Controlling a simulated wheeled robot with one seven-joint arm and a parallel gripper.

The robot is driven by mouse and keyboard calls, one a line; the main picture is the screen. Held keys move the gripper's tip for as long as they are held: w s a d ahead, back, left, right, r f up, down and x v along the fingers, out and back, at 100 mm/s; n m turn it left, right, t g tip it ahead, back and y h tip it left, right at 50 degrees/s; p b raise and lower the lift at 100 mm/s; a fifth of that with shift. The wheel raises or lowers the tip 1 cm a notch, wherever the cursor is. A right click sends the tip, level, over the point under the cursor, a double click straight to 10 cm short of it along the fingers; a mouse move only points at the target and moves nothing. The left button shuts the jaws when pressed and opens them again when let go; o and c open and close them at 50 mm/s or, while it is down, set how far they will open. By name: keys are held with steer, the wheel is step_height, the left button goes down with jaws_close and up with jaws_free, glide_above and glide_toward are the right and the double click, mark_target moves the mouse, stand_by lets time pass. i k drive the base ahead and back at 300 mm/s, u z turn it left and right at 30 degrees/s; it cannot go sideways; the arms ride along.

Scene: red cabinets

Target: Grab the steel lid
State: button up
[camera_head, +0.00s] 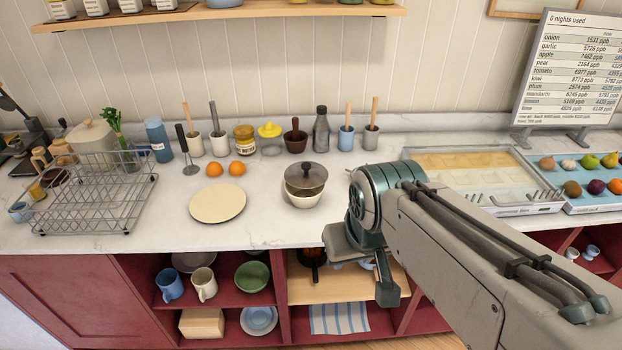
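A grey steel lid (306,175) with a dark knob rests on a pale bowl (304,199) on the counter, near the middle of the view. The lid covers most of the bowl's opening. My gripper (372,268) is to the right of and nearer than the lid, in front of the counter's front edge, and apart from it. My wrist and arm hide part of the gripper, and its finger spacing is unclear. I see nothing held in it.
A wire rack (92,198) is left; a glass-topped tray (480,183) is right. Open red shelves are below.

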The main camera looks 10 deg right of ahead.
mark_target(305, 175)
steer(key=k, duration=1.2)
steer(key=u, duration=0.7)
steer(key=i, duration=1.55)
steer(key=z, duration=0.75)
steer(key=i, duration=0.65)
steer(key=z, duration=0.6)
